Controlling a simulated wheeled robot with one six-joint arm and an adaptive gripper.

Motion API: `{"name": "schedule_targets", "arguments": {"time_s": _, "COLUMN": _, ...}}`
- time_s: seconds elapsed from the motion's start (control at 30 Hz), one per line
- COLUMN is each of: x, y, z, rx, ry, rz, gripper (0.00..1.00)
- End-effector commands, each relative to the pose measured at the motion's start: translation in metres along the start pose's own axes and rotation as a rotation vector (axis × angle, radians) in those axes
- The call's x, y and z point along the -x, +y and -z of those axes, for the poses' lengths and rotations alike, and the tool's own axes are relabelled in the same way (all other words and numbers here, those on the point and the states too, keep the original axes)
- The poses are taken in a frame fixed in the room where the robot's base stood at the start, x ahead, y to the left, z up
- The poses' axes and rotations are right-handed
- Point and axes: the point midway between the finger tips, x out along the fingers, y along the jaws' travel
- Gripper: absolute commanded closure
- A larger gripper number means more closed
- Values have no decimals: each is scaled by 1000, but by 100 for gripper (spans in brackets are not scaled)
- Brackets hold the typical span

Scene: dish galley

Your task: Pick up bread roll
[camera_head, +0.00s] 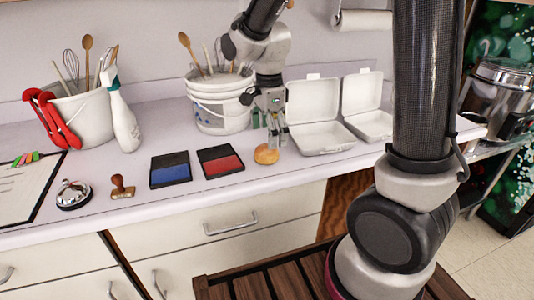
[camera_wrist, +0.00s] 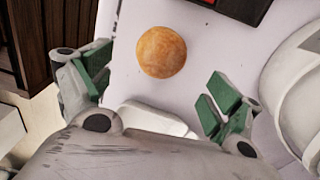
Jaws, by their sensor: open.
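A round golden-brown bread roll (camera_head: 266,154) sits on the light counter in the head view, between the red ink pad and an open white takeaway box. In the wrist view the bread roll (camera_wrist: 161,52) lies on the bare counter, ahead of the fingertips and between their lines. My gripper (camera_head: 275,128) is just behind the roll in the head view, pointing down. In the wrist view my gripper (camera_wrist: 158,95) is open, with green pads wide apart and nothing between them.
Two open white takeaway boxes (camera_head: 322,137) stand right of the roll. A white bucket of utensils (camera_head: 220,112) is behind it. A red ink pad (camera_head: 220,161) and blue ink pad (camera_head: 170,170) lie left. The counter's front edge is close to the roll.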

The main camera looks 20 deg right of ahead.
Motion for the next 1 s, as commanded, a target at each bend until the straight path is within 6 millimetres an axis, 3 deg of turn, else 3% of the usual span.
{"name": "schedule_targets", "arguments": {"time_s": 0.4, "x": -57, "y": 0, "z": -4, "rx": 2, "ry": 0, "rz": -1, "gripper": 9}}
{"name": "schedule_targets", "arguments": {"time_s": 0.67, "x": -61, "y": 0, "z": -4, "rx": 3, "ry": 0, "rz": 1, "gripper": 9}}
{"name": "schedule_targets", "arguments": {"time_s": 0.9, "x": -61, "y": 0, "z": -5, "rx": 3, "ry": 0, "rz": 1, "gripper": 49}}
{"name": "schedule_targets", "arguments": {"time_s": 1.0, "x": -61, "y": 0, "z": -5, "rx": 3, "ry": 0, "rz": 1, "gripper": 53}}
